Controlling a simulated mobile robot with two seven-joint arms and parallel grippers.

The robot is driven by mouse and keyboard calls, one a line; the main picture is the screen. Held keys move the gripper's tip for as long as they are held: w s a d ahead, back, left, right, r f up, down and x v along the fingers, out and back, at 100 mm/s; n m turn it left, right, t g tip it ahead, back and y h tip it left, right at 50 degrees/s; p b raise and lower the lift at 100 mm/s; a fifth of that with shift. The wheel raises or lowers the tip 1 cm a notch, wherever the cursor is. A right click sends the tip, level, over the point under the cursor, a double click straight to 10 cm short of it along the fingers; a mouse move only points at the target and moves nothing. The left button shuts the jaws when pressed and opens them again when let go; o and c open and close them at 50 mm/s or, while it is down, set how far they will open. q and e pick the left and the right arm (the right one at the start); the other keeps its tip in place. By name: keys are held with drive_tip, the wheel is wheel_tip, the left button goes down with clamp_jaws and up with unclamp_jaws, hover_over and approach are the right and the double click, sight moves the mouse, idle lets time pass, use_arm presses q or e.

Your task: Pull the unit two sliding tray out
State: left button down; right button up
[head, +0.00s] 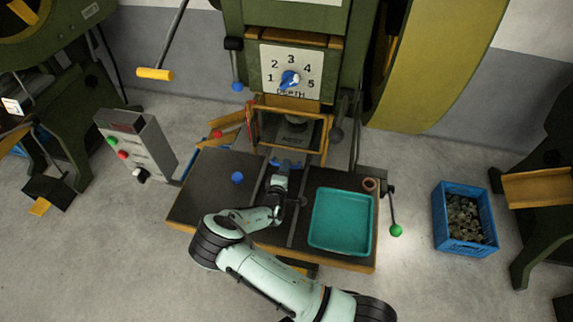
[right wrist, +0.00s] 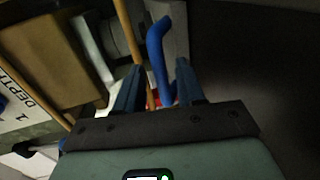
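The unit two press carries a dial numbered 1 to 5 (head: 290,78). Below it, inside a yellow guard frame, is a dark part marked NEST (head: 295,139), which looks like the sliding tray. A blue curved handle (right wrist: 157,50) shows in the right wrist view. My right gripper (head: 284,166) is at the front of the nest, over the middle of the bench. In the right wrist view my right gripper (right wrist: 160,72) is open, with the handle passing between its fingers and gaps beside it. Contact cannot be told. My left gripper is out of view.
The dark bench (head: 216,186) holds a teal tray (head: 322,240), a copper-coloured ring (head: 369,184) and a blue knob (head: 237,178). A green-balled lever (head: 395,230) stands at its right. A blue crate (head: 468,247) and a grey control box (head: 140,145) stand beside the bench.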

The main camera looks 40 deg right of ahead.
drive_tip(key=shift+x, duration=1.25)
clamp_jaws()
drive_tip(key=shift+a, duration=0.15)
